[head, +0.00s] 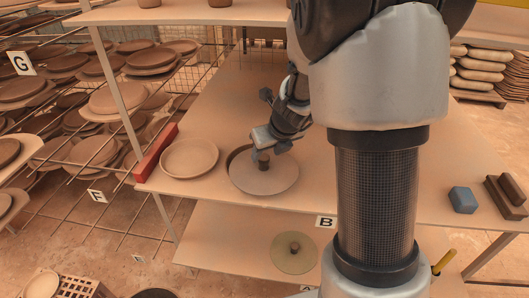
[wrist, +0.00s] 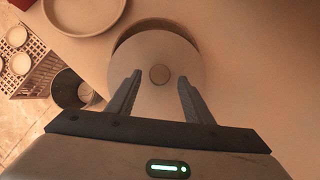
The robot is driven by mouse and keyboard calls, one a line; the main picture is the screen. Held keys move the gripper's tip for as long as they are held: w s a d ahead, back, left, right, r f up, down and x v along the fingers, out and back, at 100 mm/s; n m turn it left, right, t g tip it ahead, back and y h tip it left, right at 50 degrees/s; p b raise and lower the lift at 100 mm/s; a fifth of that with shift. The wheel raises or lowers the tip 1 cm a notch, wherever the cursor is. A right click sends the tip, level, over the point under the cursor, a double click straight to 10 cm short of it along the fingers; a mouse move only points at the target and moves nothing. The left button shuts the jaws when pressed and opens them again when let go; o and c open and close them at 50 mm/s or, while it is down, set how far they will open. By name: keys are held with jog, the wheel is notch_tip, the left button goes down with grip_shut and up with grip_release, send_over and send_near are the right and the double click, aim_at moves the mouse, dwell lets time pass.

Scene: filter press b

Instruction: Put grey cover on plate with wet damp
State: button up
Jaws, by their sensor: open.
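The grey cover (head: 265,178), a round disc with a small knob (wrist: 160,74), is on the upper shelf board. It lies over a plate (wrist: 150,24), shifted off centre, so a dark crescent of the plate's inside shows along its far left edge. Whether the cover rests flat or tilted on the rim I cannot tell. My gripper (wrist: 157,95) is open above the cover. In the wrist view the knob appears between and just beyond the fingertips, with nothing held. The head view shows my gripper (head: 272,137) just over the knob.
A pale, empty-looking plate (head: 189,158) stands left of the cover, by a red block (head: 156,152). A translucent yellowish cover (head: 293,258) lies on the lower shelf. A blue block (head: 462,199) and brown bricks (head: 507,194) stand at the right. Plate racks fill the left.

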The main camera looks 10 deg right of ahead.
jog(key=s+a+r+n+y+p, duration=0.2)
jog(key=s+a+r+n+p, duration=0.15)
jog(key=s+r+n, duration=1.1)
jog(key=s+d+r+n+h, duration=0.1)
jog(key=s+r+n+h, duration=0.15)
jog(key=s+n, duration=0.55)
jog(key=s+d+r+n+h, duration=0.1)
jog(key=s+r+n, duration=0.25)
jog(key=n, duration=0.75)
notch_tip(320, 180, up, 7)
jog(key=p, duration=0.7)
jog(key=shift+s+a, duration=0.15)
jog(key=shift+a, duration=0.1)
jog(key=shift+r, duration=0.1)
